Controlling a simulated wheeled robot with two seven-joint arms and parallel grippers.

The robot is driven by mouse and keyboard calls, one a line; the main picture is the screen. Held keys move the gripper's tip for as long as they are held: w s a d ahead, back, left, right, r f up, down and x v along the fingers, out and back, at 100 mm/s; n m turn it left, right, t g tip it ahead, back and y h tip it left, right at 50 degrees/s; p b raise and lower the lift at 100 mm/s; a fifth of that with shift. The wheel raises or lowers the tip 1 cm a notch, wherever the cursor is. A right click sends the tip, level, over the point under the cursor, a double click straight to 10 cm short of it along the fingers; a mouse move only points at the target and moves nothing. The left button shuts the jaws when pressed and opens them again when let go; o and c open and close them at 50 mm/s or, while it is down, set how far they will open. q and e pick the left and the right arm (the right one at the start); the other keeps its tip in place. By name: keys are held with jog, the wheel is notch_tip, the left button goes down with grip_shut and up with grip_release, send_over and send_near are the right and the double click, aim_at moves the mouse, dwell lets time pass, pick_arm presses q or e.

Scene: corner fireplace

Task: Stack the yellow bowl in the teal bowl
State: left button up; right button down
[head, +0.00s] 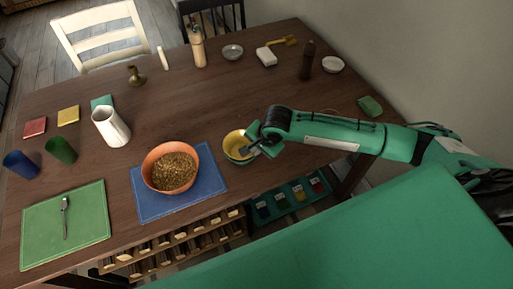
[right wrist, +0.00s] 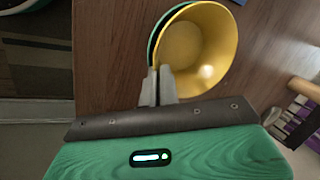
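The yellow bowl (head: 236,142) is near the table's front edge, right of the blue placemat, and is largest in the right wrist view (right wrist: 195,50). The teal bowl (head: 240,160) shows as a rim and side around and below it, and as a thin edge in the right wrist view (right wrist: 152,38). The yellow bowl sits in or just over it; I cannot tell if it rests fully. My right gripper (head: 250,148) is at the near right rim. In the right wrist view its fingers (right wrist: 158,80) are closed on the yellow bowl's rim. My left gripper is not in view.
An orange bowl (head: 150,160) of grainy food stands on the blue placemat (head: 205,185). A white vase (head: 112,128), cups and a green placemat (head: 90,225) are farther left. A rack with several slots (head: 180,245) stands below the front edge. The table's middle is clear.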

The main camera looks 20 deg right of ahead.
jog(key=c, duration=2.1)
grip_release()
jog(key=shift+f, duration=0.1)
jog(key=o, duration=0.4)
jog(key=v, duration=1.2)
jog(key=shift+b, duration=0.3)
